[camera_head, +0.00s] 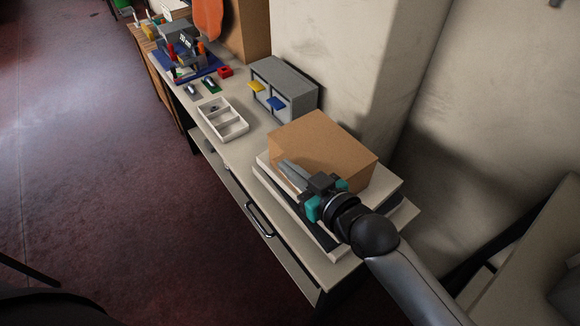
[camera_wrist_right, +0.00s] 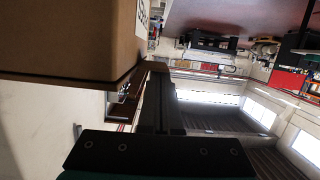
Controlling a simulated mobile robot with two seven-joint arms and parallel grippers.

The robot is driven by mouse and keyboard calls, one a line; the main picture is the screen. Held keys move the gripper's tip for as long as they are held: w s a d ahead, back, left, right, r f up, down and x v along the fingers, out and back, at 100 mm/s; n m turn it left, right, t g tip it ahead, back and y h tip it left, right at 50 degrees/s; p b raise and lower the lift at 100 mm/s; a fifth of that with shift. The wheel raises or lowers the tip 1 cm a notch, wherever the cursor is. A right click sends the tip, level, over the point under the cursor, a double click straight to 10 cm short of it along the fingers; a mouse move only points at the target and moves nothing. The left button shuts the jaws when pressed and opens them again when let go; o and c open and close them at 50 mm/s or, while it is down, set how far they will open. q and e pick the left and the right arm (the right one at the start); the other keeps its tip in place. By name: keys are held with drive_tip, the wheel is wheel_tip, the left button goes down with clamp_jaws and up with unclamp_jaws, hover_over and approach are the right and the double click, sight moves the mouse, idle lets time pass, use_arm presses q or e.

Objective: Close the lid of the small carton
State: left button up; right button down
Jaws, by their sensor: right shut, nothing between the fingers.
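The small brown carton (camera_head: 325,142) sits on a white board at the near end of the counter. Its top looks flat and covered; I see no raised flap, and its far sides are hidden. My right gripper (camera_head: 284,166) is shut and empty, at the carton's near left side, with its fingers pointing up and left in the head view. I cannot tell whether they touch the carton. In the right wrist view the carton (camera_wrist_right: 62,38) fills the upper left, close beside the shut fingers of the right gripper (camera_wrist_right: 158,72). My left gripper is not in view.
A white divided tray (camera_head: 223,119) and a grey drawer unit (camera_head: 284,80) with yellow and blue handles stand farther along the counter. A white board (camera_head: 384,196) lies under the carton. A wall rises close behind. A drawer handle (camera_head: 259,219) sticks out in front.

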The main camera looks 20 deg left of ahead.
drive_tip(key=shift+r, duration=0.1)
wheel_tip(320, 180, up, 4)
drive_tip(key=p, duration=0.4)
drive_tip(key=p+v, duration=0.1)
drive_tip(key=v, duration=0.9)
